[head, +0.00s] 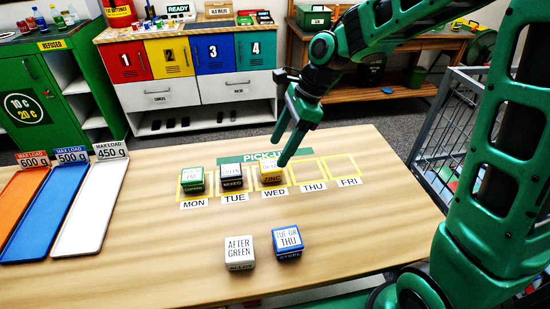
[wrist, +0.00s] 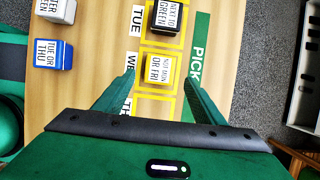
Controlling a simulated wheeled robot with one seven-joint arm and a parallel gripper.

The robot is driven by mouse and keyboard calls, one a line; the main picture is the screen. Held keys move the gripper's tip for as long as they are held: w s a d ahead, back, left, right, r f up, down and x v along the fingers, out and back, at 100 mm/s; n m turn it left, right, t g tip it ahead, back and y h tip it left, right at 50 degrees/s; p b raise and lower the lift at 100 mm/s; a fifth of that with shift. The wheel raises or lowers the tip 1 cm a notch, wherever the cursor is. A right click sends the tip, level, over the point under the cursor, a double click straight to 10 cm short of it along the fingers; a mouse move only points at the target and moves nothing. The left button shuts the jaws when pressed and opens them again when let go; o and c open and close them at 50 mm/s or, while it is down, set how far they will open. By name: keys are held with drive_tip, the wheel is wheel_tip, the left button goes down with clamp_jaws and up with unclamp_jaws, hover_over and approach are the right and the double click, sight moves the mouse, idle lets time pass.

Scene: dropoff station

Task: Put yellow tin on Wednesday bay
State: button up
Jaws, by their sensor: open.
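The yellow tin (head: 271,178) stands in the Wednesday bay (head: 284,186) of the pick-up row, its lid label reading roughly "not Mon or Fri". In the wrist view the yellow tin (wrist: 158,71) lies just ahead of and between my two fingertips. My gripper (head: 284,122) is open and empty above that bay, one finger hanging close over the tin in the head view. In the wrist view my gripper's fingers (wrist: 159,79) are spread to either side of the tin, with no visible contact.
A green tin (head: 193,180) stands in the Monday bay and a dark tin (head: 231,176) in Tuesday. Thursday (head: 309,171) and Friday (head: 342,167) bays are empty. A white tin (head: 240,252) and blue tin (head: 287,242) stand in front. Orange, blue and white trays (head: 92,210) lie left.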

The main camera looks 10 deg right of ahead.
drive_tip(key=shift+v, duration=2.3)
drive_tip(key=s+d+n+h, duration=0.25)
drive_tip(key=s+d, duration=0.25)
drive_tip(key=d, duration=0.3)
drive_tip(key=s+d+n+h, duration=0.1)
drive_tip(key=s+d+n, duration=0.3)
drive_tip(key=d, duration=0.5)
drive_tip(key=s+d+f+n, duration=0.1)
drive_tip(key=s+d+n, duration=0.1)
drive_tip(key=s+d, duration=0.3)
drive_tip(key=s+d+n, duration=0.3)
drive_tip(key=s+d, duration=0.1)
drive_tip(key=s, duration=0.8)
drive_tip(key=shift+d+f+h, duration=0.35)
drive_tip(key=shift+d+h, duration=0.05)
drive_tip(key=shift+h, duration=0.05)
